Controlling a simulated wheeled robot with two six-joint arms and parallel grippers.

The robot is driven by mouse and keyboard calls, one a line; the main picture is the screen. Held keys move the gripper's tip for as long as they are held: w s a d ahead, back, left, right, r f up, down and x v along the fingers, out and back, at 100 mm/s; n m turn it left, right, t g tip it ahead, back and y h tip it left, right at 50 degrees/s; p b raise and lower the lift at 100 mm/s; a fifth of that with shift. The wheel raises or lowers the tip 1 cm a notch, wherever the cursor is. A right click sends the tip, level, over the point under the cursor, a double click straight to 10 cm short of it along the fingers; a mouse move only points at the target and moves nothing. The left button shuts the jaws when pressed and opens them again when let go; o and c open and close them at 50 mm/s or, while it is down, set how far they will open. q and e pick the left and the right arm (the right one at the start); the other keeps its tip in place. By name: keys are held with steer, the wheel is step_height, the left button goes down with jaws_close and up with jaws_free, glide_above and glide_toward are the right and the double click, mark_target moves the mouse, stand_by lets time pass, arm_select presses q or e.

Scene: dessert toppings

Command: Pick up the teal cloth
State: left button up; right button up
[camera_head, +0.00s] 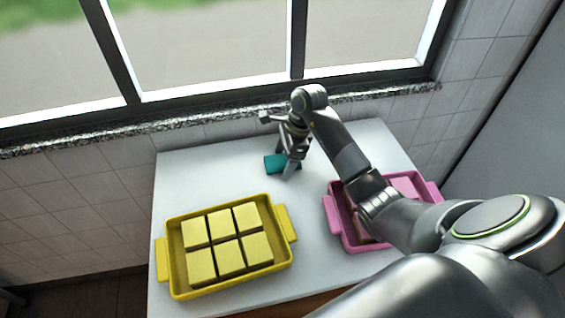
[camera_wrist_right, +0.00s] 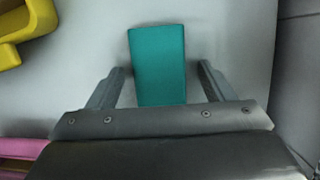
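The teal cloth (camera_head: 275,164) is a small flat rectangular block on the white table (camera_head: 180,178), toward its back. My right gripper (camera_head: 288,170) is over the cloth from above and partly covers its right side in the head view. In the right wrist view the cloth (camera_wrist_right: 158,62) lies between the two fingers of my right gripper (camera_wrist_right: 160,80), which are open with a gap on each side. I cannot tell how high the fingertips are above the table. My left gripper is not in view.
A yellow tray (camera_head: 175,285) with several pale yellow squares stands at the front left of the table. A pink tray (camera_head: 335,222) with pink pieces stands at the right, partly behind my right arm. A window and tiled wall rise behind the table.

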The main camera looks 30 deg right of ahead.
mark_target(279, 159)
steer(key=c, duration=0.9)
steer(key=shift+c, duration=0.2)
steer(key=shift+r+p, duration=0.15)
steer(key=shift+p, duration=0.15)
step_height(279, 159, up, 4)
steer(key=shift+w+f+b, duration=0.1)
steer(key=shift+b, duration=0.25)
step_height(279, 159, up, 5)
steer(key=shift+f+p, duration=0.15)
steer(key=shift+p, duration=0.9)
steer(key=shift+r+p, duration=0.85)
steer(key=shift+p, duration=0.05)
